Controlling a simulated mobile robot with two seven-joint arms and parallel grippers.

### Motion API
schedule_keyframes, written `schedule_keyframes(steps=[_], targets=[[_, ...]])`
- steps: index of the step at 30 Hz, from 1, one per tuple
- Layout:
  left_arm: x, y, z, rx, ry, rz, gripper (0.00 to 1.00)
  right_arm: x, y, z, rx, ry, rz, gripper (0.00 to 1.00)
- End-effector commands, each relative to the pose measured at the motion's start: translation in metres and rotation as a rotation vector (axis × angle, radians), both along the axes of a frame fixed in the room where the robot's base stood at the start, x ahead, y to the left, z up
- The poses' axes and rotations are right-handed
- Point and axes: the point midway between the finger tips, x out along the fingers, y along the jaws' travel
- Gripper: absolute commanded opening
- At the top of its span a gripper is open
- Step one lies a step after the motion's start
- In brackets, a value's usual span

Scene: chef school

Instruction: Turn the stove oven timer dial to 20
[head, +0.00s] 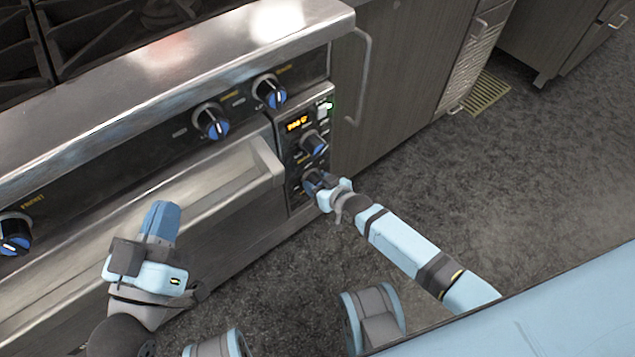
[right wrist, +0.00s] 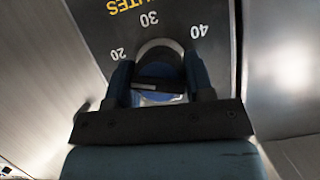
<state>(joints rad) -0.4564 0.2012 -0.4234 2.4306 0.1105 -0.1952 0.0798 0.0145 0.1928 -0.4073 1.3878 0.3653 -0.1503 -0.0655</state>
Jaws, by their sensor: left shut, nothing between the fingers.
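The timer dial (right wrist: 158,88) is on the dark control panel in the right wrist view. The numbers 20, 30 and 40 and part of the word MINUTES show upside down around it. In the head view this dial (head: 311,181) is the lower one on the panel, partly hidden by my right gripper (head: 325,186). The right gripper's two fingers stand on either side of the dial in the right wrist view (right wrist: 158,85). I cannot tell whether they press on it. My left gripper (head: 161,222) is shut and empty, in front of the oven at lower left.
Another dial (head: 313,143) and a lit orange display (head: 297,124) sit above the timer dial. Blue-marked stove knobs (head: 212,122) line the front. The oven door handle (head: 266,160) sticks out left of the panel. The carpeted floor (head: 480,190) on the right is clear.

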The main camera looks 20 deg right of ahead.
Motion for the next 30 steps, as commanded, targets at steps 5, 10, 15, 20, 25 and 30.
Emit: schedule_keyframes(steps=[5,10,15,20,25,30], targets=[[0.0,0.0,0.005,0.0,-0.006,0.002,0.0,0.0,-0.001,0.002,0.039,0.014,0.002,0.25],[-0.001,0.001,0.01,-0.01,-0.031,0.008,0.0,0.0,-0.001,0.0,0.128,0.047,0.002,0.25],[-0.001,0.001,0.009,-0.01,-0.03,0.008,0.0,0.0,0.0,0.0,0.144,0.052,-0.001,0.25],[-0.001,0.001,0.009,-0.012,-0.028,0.008,0.0,0.0,0.0,0.0,0.143,0.052,0.0,0.56],[-0.001,0.001,0.009,-0.011,-0.027,0.009,0.0,0.0,0.0,0.0,0.142,0.052,0.0,0.74],[-0.001,0.001,0.009,-0.012,-0.026,0.008,0.0,0.0,0.0,0.0,0.142,0.052,0.0,0.74]])
